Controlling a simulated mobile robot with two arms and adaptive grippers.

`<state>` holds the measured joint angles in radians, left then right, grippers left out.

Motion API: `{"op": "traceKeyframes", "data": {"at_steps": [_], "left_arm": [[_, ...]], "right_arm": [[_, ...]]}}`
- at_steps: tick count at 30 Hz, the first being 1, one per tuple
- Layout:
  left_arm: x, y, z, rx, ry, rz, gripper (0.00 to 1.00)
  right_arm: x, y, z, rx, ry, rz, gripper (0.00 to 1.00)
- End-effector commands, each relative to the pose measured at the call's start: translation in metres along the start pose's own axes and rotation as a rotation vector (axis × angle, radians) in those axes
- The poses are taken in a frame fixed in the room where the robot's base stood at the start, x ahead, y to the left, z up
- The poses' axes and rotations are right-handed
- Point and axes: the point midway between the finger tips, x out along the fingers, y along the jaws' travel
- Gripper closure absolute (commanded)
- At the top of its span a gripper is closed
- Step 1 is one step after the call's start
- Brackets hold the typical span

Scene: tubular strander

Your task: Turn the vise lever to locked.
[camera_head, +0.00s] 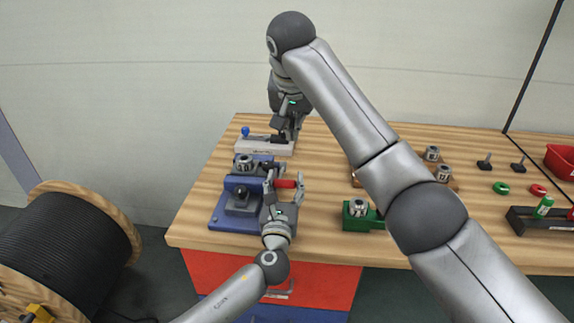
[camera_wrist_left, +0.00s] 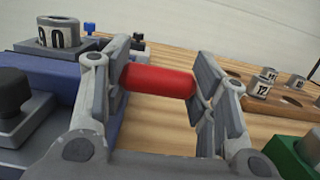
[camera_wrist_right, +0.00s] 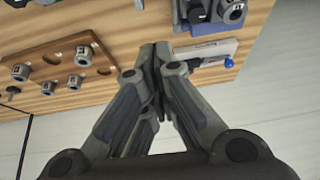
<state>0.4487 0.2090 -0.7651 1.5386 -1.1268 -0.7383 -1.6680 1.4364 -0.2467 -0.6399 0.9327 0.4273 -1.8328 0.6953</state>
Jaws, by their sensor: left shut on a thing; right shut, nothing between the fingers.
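The blue vise (camera_head: 222,213) stands at the table's front left, with a dark knob (camera_head: 240,193) on it. A red lever grip (camera_head: 285,184) sticks out to its right; in the left wrist view the red grip (camera_wrist_left: 158,81) spans the space between my fingers. My left gripper (camera_head: 285,182) is shut on this red grip, one finger at each end. Where the lever joins the vise is hidden behind the finger. My right gripper (camera_head: 288,135) is shut and empty near the pale block at the back; its closed fingertips show in the right wrist view (camera_wrist_right: 155,48).
A pale block (camera_head: 255,144) with a blue knob (camera_head: 245,131) lies behind the vise. A metal ring piece marked 90 (camera_wrist_left: 58,32) sits on the vise. A green block (camera_head: 357,222) stands to the right. A wooden tray (camera_wrist_right: 65,70) holds several metal pieces. My right arm crosses above the table.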

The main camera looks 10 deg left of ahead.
Motion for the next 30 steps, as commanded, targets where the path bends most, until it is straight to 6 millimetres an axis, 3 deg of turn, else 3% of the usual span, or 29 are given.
{"op": "traceKeyframes", "data": {"at_steps": [3, 7, 11, 21, 30], "left_arm": [[0.000, 0.001, -0.002, -0.002, 0.003, 0.002, 0.90], [0.000, 0.001, -0.001, -0.002, 0.002, 0.002, 0.90], [0.000, 0.001, -0.001, -0.002, 0.002, 0.002, 0.90], [0.001, 0.001, 0.000, -0.002, 0.001, 0.003, 0.90], [0.001, 0.001, 0.000, -0.002, 0.000, 0.003, 0.90]], "right_arm": [[-0.010, -0.012, 0.007, -0.003, -0.012, 0.020, 1.00], [-0.003, -0.015, 0.009, -0.002, -0.017, 0.026, 1.00], [0.017, -0.014, 0.010, -0.001, -0.018, 0.026, 1.00], [0.090, -0.012, 0.011, -0.002, -0.018, 0.026, 1.00], [0.112, -0.012, 0.035, -0.003, -0.014, 0.023, 1.00]]}}
